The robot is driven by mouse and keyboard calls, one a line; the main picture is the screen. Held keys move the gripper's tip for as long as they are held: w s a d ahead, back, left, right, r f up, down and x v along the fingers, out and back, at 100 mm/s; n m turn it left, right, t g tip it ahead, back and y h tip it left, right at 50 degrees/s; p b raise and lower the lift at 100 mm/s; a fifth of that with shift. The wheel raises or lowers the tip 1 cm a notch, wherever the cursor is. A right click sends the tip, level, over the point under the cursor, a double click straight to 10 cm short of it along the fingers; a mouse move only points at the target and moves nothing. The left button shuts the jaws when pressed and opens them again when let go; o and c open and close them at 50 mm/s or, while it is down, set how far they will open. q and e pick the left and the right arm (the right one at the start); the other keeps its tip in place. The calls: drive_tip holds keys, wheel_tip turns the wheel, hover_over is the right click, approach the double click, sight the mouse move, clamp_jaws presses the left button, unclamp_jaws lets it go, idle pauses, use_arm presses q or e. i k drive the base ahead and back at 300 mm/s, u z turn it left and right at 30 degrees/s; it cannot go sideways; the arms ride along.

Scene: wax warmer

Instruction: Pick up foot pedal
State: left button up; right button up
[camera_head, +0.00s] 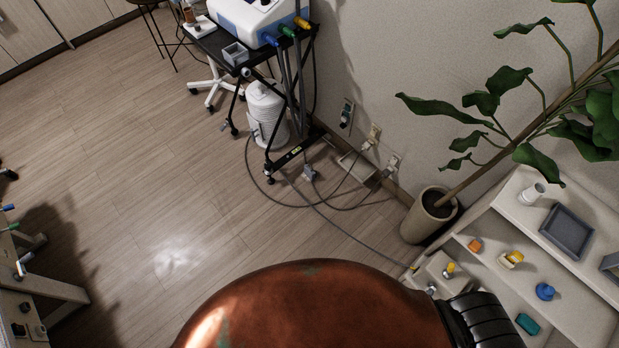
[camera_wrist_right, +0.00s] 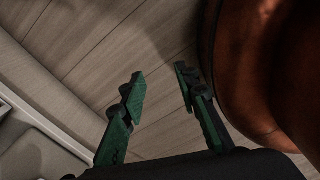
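I cannot make out a foot pedal with certainty. A small grey-blue piece (camera_head: 309,173) lies on the floor by the foot of the black cart, among dark cables, and is too small to identify surely. My right gripper (camera_wrist_right: 160,88) shows in the right wrist view with its two green fingers apart and nothing between them. Wood floor lies beyond the fingers. In the head view neither gripper is visible, and the bottom middle of that view is blocked.
The black cart (camera_head: 222,42) carries a white device (camera_head: 255,18). A white ribbed canister (camera_head: 267,108) stands beneath. Cables (camera_head: 335,222) run over the floor to wall sockets. A potted plant (camera_head: 424,222) and a white shelf (camera_head: 505,222) with small items stand right.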

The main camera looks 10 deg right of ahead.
sight(311, 173)
drive_tip(key=z, duration=0.1)
drive_tip(key=i, duration=0.85)
drive_tip(key=z, duration=0.4)
